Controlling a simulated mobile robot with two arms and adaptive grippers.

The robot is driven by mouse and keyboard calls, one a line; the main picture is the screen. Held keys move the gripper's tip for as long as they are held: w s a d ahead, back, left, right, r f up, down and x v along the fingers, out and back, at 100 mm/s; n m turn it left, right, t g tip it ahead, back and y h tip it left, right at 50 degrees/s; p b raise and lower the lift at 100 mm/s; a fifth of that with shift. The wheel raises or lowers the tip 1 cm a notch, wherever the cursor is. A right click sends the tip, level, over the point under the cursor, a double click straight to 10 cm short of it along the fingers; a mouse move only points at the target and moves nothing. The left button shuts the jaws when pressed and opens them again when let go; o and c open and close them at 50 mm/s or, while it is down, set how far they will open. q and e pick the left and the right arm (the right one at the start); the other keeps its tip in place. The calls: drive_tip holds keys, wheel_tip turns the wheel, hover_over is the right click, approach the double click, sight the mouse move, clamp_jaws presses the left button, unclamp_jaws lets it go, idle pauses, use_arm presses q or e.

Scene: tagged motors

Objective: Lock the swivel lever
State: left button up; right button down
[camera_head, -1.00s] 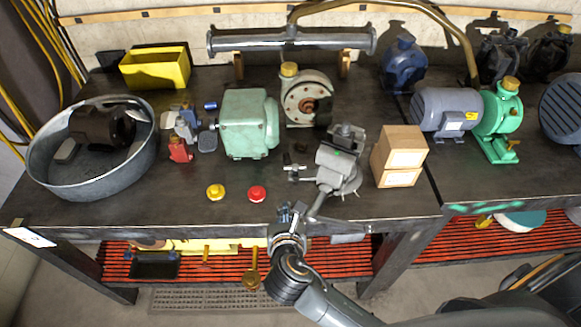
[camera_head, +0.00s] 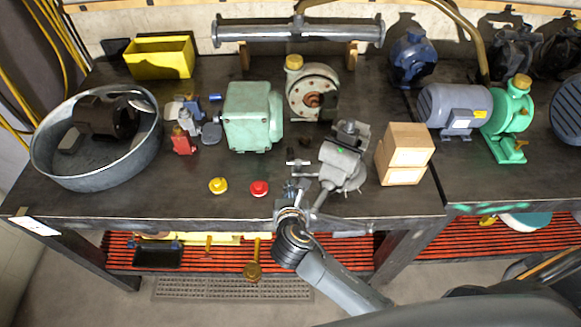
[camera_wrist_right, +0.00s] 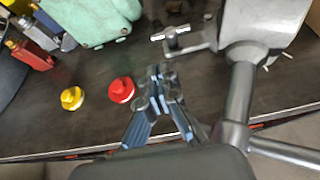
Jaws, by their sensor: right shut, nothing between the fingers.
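A grey bench vise (camera_head: 345,155) stands at the front of the dark workbench, turned at an angle. A small lever with a T-shaped end (camera_head: 298,163) sticks out from its left side near the base; it also shows in the wrist view (camera_wrist_right: 177,38). I take this for the swivel lever. My right gripper (camera_head: 291,188) is just in front of that lever. In the right wrist view its fingertips (camera_wrist_right: 164,76) are together, empty, below the lever and apart from it. A long grey vise handle (camera_wrist_right: 238,100) runs close to the gripper's right. My left gripper is not in view.
A red button (camera_head: 259,188) and a yellow button (camera_head: 218,186) lie left of the gripper. A green motor housing (camera_head: 250,117) stands behind them. The bench's front edge runs below the gripper.

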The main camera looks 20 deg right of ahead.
sight(298, 165)
drive_tip(key=x, duration=0.3)
drive_tip(key=p+x, duration=0.1)
drive_tip(key=x, duration=0.2)
drive_tip(key=r+x, duration=0.1)
drive_tip(key=x, duration=0.1)
drive_tip(key=shift+w+d+f+p, duration=0.2)
drive_tip(key=shift+w+p, duration=0.1)
drive_tip(key=shift+w, duration=0.25)
